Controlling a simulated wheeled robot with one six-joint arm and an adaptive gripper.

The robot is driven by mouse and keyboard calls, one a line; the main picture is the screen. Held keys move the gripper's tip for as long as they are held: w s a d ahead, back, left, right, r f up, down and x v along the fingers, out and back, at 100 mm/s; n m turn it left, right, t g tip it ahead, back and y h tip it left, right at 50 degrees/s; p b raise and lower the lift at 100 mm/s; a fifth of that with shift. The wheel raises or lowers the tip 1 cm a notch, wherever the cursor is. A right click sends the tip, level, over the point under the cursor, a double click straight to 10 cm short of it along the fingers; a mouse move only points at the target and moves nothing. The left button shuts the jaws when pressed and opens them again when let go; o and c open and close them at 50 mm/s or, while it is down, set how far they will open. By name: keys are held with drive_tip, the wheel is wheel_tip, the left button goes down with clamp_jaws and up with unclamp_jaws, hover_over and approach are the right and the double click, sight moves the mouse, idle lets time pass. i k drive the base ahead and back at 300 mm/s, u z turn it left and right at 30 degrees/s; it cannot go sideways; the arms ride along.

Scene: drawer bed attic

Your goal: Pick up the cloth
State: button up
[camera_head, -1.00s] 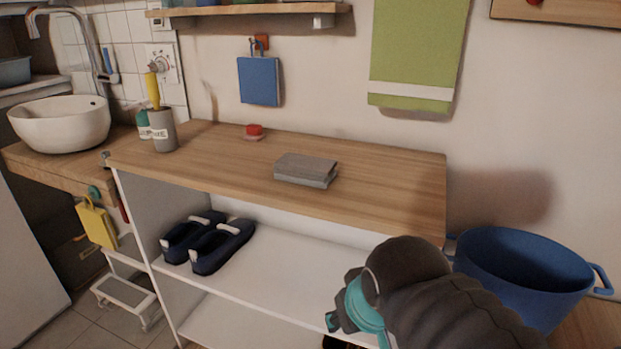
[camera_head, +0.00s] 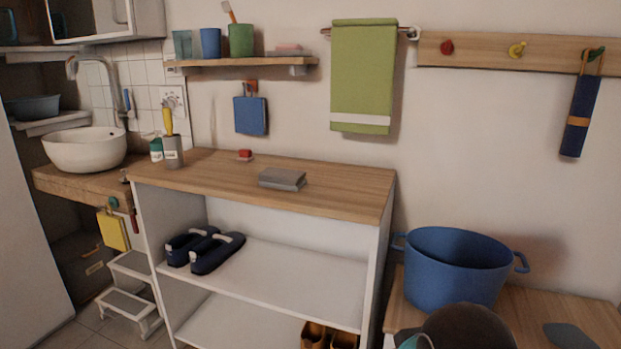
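A grey folded cloth (camera_head: 282,179) lies flat on the wooden top of the white shelf unit (camera_head: 335,193), right of its middle. Other hanging cloths also show: a green towel with a white stripe (camera_head: 362,75) on a rail and a small blue cloth or pad (camera_head: 251,115) on a wall hook. Only a dark rounded part of my arm and a bit of teal show at the bottom edge, right of centre. My gripper's fingers are out of the picture, well apart from the grey cloth.
A red item (camera_head: 245,154) and a grey cup (camera_head: 173,152) stand behind and left of the cloth. Dark slippers (camera_head: 205,249) are on the shelf below. A blue pot (camera_head: 455,268) stands right on a lower wooden surface. The top around the cloth is clear.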

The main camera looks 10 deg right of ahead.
sight(274, 177)
drive_tip(key=z, duration=0.05)
drive_tip(key=i, duration=0.5)
drive_tip(key=u, duration=0.85)
drive_tip(key=i, duration=0.5)
drive_tip(key=u, duration=0.05)
